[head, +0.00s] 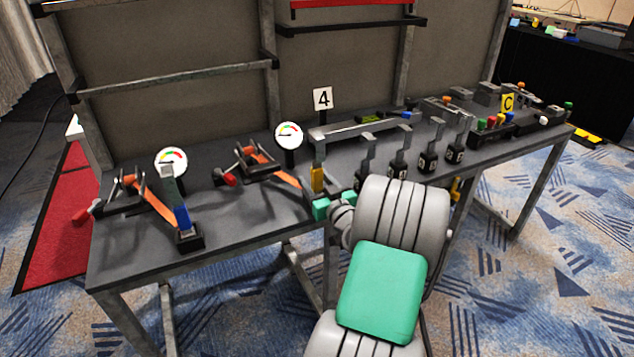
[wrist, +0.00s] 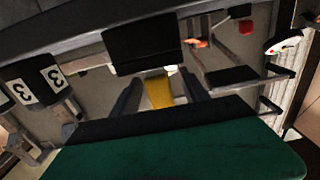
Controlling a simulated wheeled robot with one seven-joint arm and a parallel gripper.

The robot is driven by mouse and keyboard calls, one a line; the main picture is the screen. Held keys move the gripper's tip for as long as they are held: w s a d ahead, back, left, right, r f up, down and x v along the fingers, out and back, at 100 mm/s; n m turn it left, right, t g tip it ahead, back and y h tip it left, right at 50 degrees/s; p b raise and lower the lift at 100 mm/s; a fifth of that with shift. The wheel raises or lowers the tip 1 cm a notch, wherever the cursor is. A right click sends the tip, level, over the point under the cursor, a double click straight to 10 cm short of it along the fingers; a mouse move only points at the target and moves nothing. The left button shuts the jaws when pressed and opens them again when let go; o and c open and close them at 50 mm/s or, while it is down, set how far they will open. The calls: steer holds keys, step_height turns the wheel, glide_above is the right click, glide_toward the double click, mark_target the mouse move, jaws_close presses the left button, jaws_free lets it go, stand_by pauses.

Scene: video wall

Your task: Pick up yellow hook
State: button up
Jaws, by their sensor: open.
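In the wrist view the yellow hook (wrist: 158,92) shows between the two dark fingers, partly cut off by dark parts of the gripper. My gripper (head: 323,207) is at the bench's front edge, just below and in front of the hook. In the wrist view my gripper (wrist: 160,95) is open with a finger on each side of the hook. I cannot tell whether either finger touches it.
The grey rail (head: 360,129) runs behind several dark numbered blocks (head: 398,163) right of the hook. Two orange-strap devices (head: 258,160) with gauges (head: 289,135) stand to the left. Coloured parts (head: 492,121) fill the bench's right end.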

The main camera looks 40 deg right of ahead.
steer(key=shift+x, duration=1.1)
jaws_close()
